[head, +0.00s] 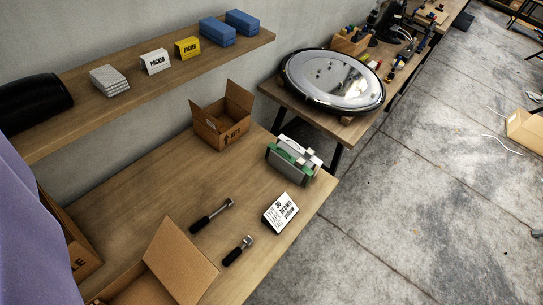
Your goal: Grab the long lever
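Two levers with black grips and grey metal ends lie on the wooden table. The longer lever (211,216) lies diagonally, its black grip toward the lower left and its metal end toward the upper right. The shorter lever (237,251) lies below and to the right of it, at a similar slant, and the two are apart. Both look unobstructed. My gripper is not in view, so its state and its distance from the levers do not show.
An open cardboard box (180,262) is below left, another box (222,117) behind. A grey-green device (293,160) sits near the table's right edge. A shelf (130,90) runs above. Bare table surrounds the longer lever.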

